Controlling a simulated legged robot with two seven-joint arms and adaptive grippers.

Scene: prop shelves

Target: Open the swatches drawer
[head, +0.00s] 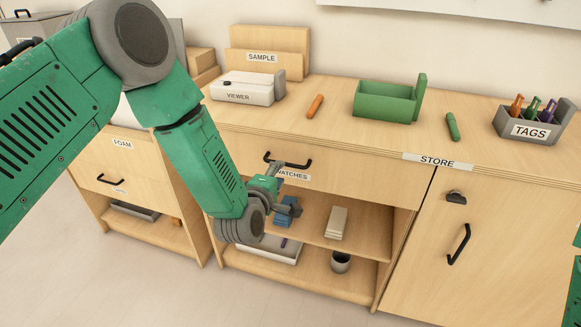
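The swatches drawer (340,175) is the wide wooden front under the counter, and it looks flush with its cabinet. Its black bar handle (300,164) is above a white label (295,176), whose first letters are hidden by my gripper.
On the counter are the viewer box (243,90), an orange marker (315,106), a green tray (385,102), a green marker (452,127) and the tags holder (535,128). Open shelves (365,225) lie below the drawer. The store door (490,230) is right, the foam cabinet (125,170) left.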

